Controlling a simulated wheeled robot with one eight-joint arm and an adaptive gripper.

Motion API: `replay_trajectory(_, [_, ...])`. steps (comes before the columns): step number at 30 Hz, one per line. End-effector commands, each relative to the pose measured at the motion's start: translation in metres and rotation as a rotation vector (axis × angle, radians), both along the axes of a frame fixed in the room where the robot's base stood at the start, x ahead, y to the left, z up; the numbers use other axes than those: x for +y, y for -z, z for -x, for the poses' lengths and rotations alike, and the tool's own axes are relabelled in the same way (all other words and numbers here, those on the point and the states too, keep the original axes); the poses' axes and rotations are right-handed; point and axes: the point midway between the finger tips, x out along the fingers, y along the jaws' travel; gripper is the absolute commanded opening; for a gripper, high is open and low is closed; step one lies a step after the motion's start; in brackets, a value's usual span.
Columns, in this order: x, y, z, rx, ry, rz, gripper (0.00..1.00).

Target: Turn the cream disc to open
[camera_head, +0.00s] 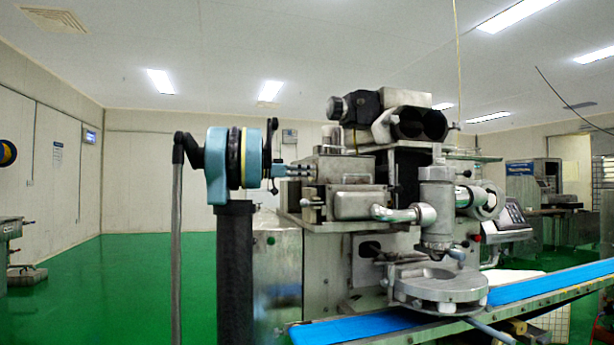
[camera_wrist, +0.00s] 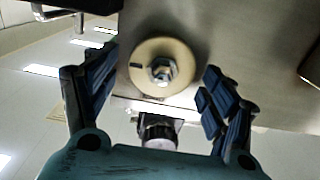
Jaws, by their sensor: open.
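In the wrist view, the cream disc (camera_wrist: 150,50) is a round, pale plate on a flat metal panel. A silver hex nut (camera_wrist: 163,70) sits at its middle, and a short dark mark shows on its left side. My gripper (camera_wrist: 160,72) is open, with one blue-padded finger to the left of the disc and one to the right. Gaps show between both fingers and the disc, and nothing is held. I cannot make out the disc in the head view.
A black and silver knob (camera_wrist: 158,130) shows below the disc in the wrist view. In the head view, the grey encrusting machine (camera_head: 345,203) fills the middle, with a blue conveyor belt (camera_head: 545,292) at lower right. Green floor (camera_head: 110,280) is clear at left.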

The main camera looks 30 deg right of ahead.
Motion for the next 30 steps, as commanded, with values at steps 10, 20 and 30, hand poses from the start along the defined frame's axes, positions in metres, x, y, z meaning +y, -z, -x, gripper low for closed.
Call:
replay_trajectory(10, [-0.001,0.0,0.0,0.0,0.001,0.0,0.34])
replay_trajectory(20, [-0.003,0.001,0.001,0.018,0.003,-0.005,0.35])
replay_trajectory(30, [-0.001,0.0,0.0,0.194,0.004,-0.047,0.34])
